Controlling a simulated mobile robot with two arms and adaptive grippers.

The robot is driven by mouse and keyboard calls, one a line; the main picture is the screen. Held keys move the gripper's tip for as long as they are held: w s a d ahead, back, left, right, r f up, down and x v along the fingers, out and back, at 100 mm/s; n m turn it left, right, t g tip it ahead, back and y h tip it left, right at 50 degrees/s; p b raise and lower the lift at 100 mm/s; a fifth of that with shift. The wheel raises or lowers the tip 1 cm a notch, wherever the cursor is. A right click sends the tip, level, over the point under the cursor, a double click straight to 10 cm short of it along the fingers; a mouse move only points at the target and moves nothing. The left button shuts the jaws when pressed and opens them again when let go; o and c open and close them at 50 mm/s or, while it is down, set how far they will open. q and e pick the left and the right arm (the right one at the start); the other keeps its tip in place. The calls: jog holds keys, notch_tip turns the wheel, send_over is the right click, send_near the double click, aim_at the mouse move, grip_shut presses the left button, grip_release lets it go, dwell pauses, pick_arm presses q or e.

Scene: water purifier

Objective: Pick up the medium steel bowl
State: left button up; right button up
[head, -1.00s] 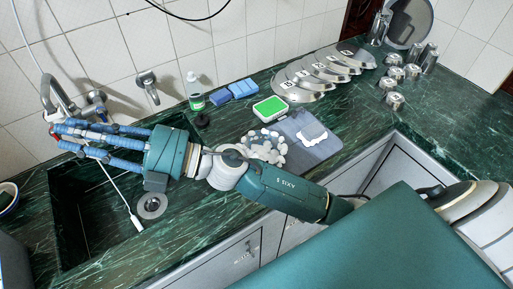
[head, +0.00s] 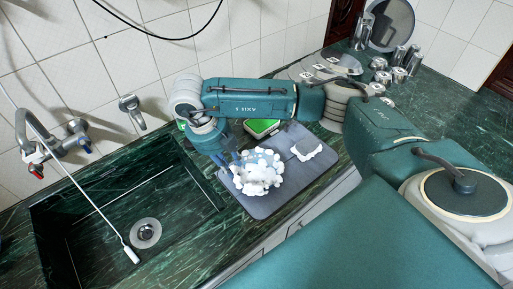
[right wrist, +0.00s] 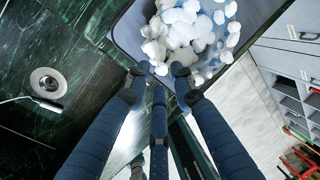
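No piece can be picked out for certain as the medium steel bowl. A row of labelled round steel pieces (head: 343,62) stands on the counter at the back, partly hidden behind my right arm. My right gripper (head: 232,164) points down at the left edge of a pile of white pebbles (head: 258,174) on a grey mat (head: 275,205). In the right wrist view, the blue fingers (right wrist: 160,70) are spread, with their tips close to the pebbles (right wrist: 185,32). I see nothing held between them. My left gripper is out of view.
The dark green sink (head: 110,215) with its drain (head: 146,233) lies left of the mat. A tap (head: 55,145) stands behind it. A green-topped box (head: 262,127) and a folded white cloth (head: 306,149) are near the pebbles. Several steel cups (head: 398,57) stand at the back right.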

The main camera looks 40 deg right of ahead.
jog(key=p+x, duration=0.2)
jog(key=x, duration=0.6)
jog(key=shift+f, duration=0.35)
grip_shut()
